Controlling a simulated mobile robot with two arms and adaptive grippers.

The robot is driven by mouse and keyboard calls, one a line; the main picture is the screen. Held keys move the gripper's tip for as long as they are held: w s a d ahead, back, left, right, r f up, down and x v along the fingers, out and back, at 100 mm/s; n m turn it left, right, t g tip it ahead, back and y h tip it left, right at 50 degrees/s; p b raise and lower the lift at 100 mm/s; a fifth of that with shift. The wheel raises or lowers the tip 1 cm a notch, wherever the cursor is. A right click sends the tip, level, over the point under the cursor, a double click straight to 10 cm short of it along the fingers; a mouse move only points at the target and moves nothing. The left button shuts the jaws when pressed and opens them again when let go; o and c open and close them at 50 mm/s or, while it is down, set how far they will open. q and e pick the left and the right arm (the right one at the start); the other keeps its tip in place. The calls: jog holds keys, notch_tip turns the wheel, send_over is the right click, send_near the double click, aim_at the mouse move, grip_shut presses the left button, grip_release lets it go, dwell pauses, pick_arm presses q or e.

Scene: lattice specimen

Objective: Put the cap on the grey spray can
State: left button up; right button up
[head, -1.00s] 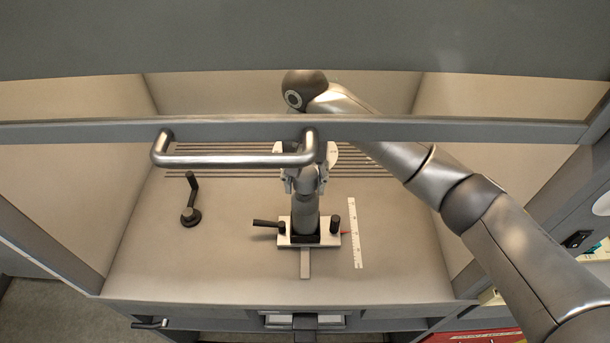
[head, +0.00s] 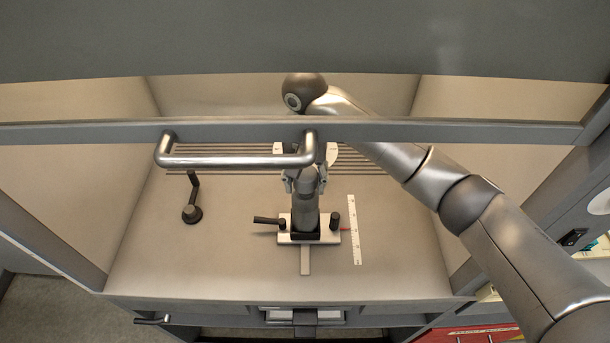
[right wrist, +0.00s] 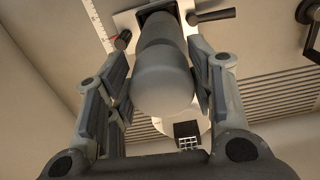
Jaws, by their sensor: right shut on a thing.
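The grey spray can (head: 305,222) stands upright in a black holder on a small pale plate (head: 327,237); it also shows in the right wrist view (right wrist: 160,32). My right gripper (head: 306,183) is directly above the can, pointing down. In the right wrist view, its two fingers (right wrist: 162,84) are shut on the sides of a lighter grey, dome-ended cap (right wrist: 163,92). The cap is in line with the can's top end. I cannot tell whether it is fully seated or only touching. My left gripper is not in view.
A metal handle bar (head: 235,161) and the raised sash frame (head: 450,131) cross in front of the enclosure. A black crank (head: 192,212) stands at the left. A white ruler (head: 353,230) lies right of the plate.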

aim_at(305, 187)
jog(key=shift+f, duration=0.3)
jog(key=shift+f, duration=0.45)
jog(key=shift+f, duration=0.8)
dwell(0.4)
jog(key=shift+s+f, duration=0.15)
jog(key=shift+f, duration=0.1)
jog(key=o, duration=1)
jog(key=shift+o, duration=0.2)
jog(key=shift+r, duration=0.1)
jog(key=o, duration=0.5)
jog(key=shift+r, duration=0.1)
